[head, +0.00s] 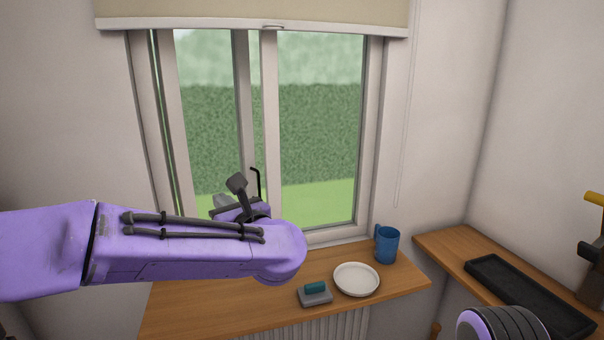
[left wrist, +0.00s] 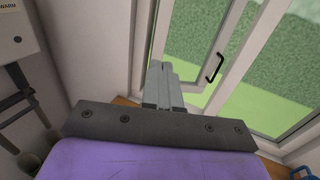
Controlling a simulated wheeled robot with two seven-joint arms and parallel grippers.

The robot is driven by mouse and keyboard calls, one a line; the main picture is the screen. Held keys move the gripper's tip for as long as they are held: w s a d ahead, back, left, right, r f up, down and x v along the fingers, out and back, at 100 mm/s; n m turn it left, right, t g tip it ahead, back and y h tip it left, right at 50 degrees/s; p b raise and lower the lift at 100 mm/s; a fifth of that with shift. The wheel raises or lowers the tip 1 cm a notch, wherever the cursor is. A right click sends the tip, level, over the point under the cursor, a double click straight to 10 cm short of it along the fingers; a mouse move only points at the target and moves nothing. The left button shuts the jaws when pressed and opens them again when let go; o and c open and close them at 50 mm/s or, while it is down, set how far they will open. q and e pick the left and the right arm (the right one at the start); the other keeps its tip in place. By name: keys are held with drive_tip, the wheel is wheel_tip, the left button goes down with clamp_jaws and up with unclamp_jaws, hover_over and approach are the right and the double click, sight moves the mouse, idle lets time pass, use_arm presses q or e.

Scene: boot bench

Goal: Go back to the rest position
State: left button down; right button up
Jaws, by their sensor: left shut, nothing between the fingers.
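My left arm (head: 180,245) reaches in from the left of the head view, raised in front of the window. My left gripper (head: 222,201) is partly hidden behind my own wrist. In the left wrist view its grey fingers (left wrist: 162,82) are together with nothing between them. They point toward the window and look clear of its black handle (left wrist: 215,67), which also shows in the head view (head: 257,182). Part of my right arm (head: 500,325) shows at the bottom right; its gripper is out of the picture.
Below the window (head: 320,130), a wooden shelf (head: 200,315) carries a white plate (head: 356,279), a blue mug (head: 387,245) and a grey block with a teal top (head: 315,294). A black tray (head: 525,296) lies on the bench at right. A pale blind (head: 250,12) hangs above.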

use_arm(q)
drive_tip(key=s+a+f+m+h+b, duration=0.1)
drive_tip(key=s+f+m+h+b, duration=0.25)
drive_tip(key=f+m, duration=1.3)
drive_tip(key=s+a+f+m+h+b, duration=0.15)
drive_tip(key=f+m+h+b, duration=0.25)
drive_tip(key=f+m, duration=1.25)
drive_tip(key=s+a+f+m+g+b, duration=0.1)
drive_tip(key=s+a+f+g+b, duration=0.2)
drive_tip(key=s+f, duration=0.8)
drive_tip(key=s+a+f+m+g+b, duration=0.1)
drive_tip(key=s+a+f+g+b, duration=0.3)
drive_tip(key=s+f, duration=0.7)
drive_tip(key=s+a+f+m+g+b, duration=0.1)
drive_tip(key=s+a+f+g+b, duration=0.3)
drive_tip(key=s+f, duration=0.7)
wheel_tip(320, 180, down, 8)
drive_tip(key=a+b, duration=0.1)
drive_tip(key=b, duration=0.1)
drive_tip(key=shift+s+a+f+m+b, duration=0.15)
drive_tip(key=shift+s+f+m+b, duration=0.05)
drive_tip(key=shift+s+m+b, duration=0.2)
